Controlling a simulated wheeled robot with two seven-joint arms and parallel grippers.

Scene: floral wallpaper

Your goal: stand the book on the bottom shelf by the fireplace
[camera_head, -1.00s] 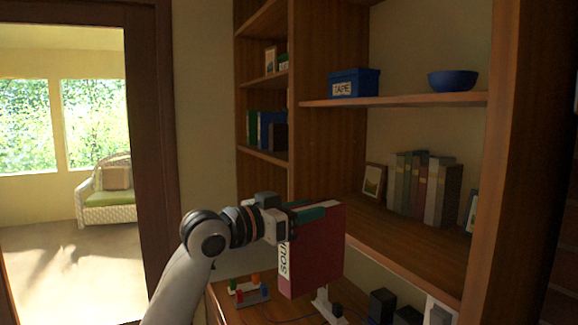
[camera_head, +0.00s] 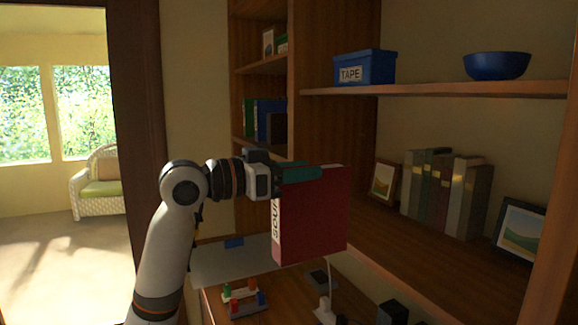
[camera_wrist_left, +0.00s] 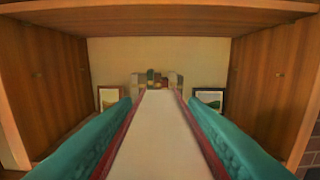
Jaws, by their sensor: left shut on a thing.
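A red book (camera_head: 312,222) with a white spine label reading "SOU..." hangs upright in my left gripper (camera_head: 312,174). The gripper's teal fingers are shut on its upper part. In the left wrist view the book (camera_wrist_left: 160,140) lies between the two teal fingers, its pale page edges facing the camera. The book is in the air in front of the shelf unit. A shelf (camera_head: 400,243) behind it holds a row of books (camera_head: 445,195) between two picture frames. In the left wrist view this row shows straight ahead, past the book. My right gripper is not in view.
A blue TAPE box (camera_head: 363,67) and a blue bowl (camera_head: 497,66) stand on the shelf above. Below the held book, a wooden surface carries a pegged toy (camera_head: 243,298) and dark objects. The shelf front before the book row is clear.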

